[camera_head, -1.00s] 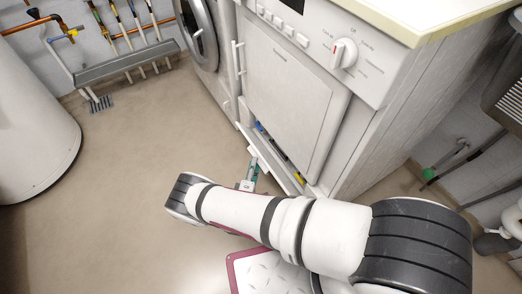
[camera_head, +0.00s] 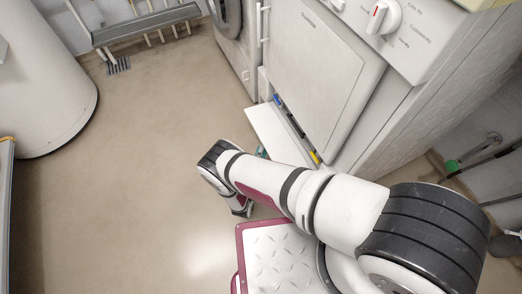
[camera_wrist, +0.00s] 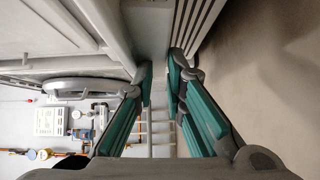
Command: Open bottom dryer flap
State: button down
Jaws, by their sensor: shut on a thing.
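The white dryer (camera_head: 318,75) stands at the upper middle of the head view. Its bottom flap (camera_head: 272,130) is tilted out and down from the foot of the front, baring a narrow dark slot with blue and yellow bits. My gripper (camera_head: 262,152) is at the flap's outer edge, mostly hidden behind my arm, with a bit of teal finger showing. In the wrist view, the teal fingers of my gripper (camera_wrist: 162,82) stand close on both sides of the grey-looking flap (camera_wrist: 152,38), shut on its edge.
A washing machine (camera_head: 232,45) stands left of the dryer. A white tank (camera_head: 45,85) and a pipe rack (camera_head: 148,25) are at the left and back. The beige floor (camera_head: 140,190) left of my arm is clear.

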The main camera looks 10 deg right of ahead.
aim_at(271, 150)
jog(key=shift+d+h, duration=0.6)
jog(key=shift+d, duration=1.3)
jog(key=c, duration=1.5)
grip_release()
jog(key=shift+r, duration=0.1)
jog(key=shift+c, duration=0.2)
jog(key=o, duration=1)
jog(key=shift+d+m, duration=0.15)
jog(key=shift+m, duration=0.15)
jog(key=v, duration=0.4)
jog(key=a+v, duration=0.1)
jog(key=v, duration=0.1)
jog(key=shift+s+a+r, duration=0.15)
jog(key=shift+r, duration=0.1)
jog(key=c, duration=1)
jog(key=shift+s+a, duration=0.15)
jog(key=shift+a, duration=0.1)
